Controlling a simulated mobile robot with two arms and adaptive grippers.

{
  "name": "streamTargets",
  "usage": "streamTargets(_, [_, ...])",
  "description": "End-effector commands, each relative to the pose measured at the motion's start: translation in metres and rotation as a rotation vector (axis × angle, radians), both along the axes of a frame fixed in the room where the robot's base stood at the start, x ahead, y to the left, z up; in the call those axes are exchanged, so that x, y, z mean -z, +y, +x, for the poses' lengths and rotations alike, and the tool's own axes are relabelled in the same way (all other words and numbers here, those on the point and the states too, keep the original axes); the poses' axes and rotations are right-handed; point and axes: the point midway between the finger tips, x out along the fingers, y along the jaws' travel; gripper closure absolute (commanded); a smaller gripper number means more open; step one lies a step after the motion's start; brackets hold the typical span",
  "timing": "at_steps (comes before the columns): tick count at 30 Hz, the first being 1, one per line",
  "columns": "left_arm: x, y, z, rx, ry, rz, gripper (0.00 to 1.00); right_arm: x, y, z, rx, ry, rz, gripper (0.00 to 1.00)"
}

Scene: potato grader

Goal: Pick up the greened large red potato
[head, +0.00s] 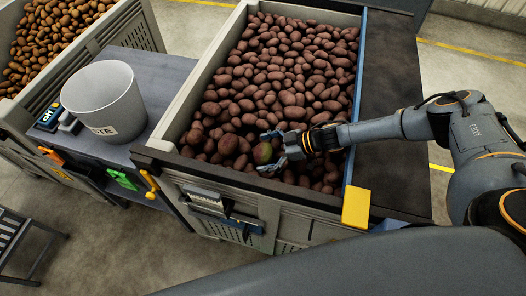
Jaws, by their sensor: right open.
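The greened red potato (263,153) lies among the other potatoes near the front of the large bin, with a green patch on its surface. My right gripper (271,148) reaches in from the right, low over the pile. Its fingers are open, one on the far side of the greened potato and one on the near side. I cannot tell whether the fingers touch it. My left gripper does not show.
The large bin (191,97) is full of dark red potatoes (290,70). A blue strip and a yellow block (356,207) line its right edge. A white bucket (104,95) stands on the grey table at left. A bin of brown potatoes (55,40) is at far left.

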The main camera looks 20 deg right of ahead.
Motion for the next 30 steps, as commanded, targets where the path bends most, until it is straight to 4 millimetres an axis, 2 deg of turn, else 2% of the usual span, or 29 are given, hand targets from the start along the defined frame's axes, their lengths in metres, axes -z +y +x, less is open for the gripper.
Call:
streamTargets(5, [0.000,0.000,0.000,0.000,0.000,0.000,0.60,0.000,0.000,0.000,0.000,0.000,0.000,0.00])
streamTargets(12, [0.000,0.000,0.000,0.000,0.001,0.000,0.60,0.000,0.000,0.000,0.000,-0.001,0.000,0.47])
streamTargets(14, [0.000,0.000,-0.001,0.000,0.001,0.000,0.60,0.000,0.000,0.000,0.000,-0.001,0.000,0.59])
streamTargets(15, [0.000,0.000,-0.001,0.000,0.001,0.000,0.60,0.000,0.000,0.000,0.000,-0.001,0.001,0.61])
streamTargets(23, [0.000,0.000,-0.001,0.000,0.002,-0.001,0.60,-0.004,0.000,0.000,-0.001,-0.002,0.000,0.62])
streamTargets(26, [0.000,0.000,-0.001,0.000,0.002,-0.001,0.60,-0.014,0.000,0.001,-0.001,-0.003,0.001,0.62])
streamTargets(30, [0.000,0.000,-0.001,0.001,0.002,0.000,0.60,-0.042,0.000,0.002,-0.001,-0.007,0.001,0.62])
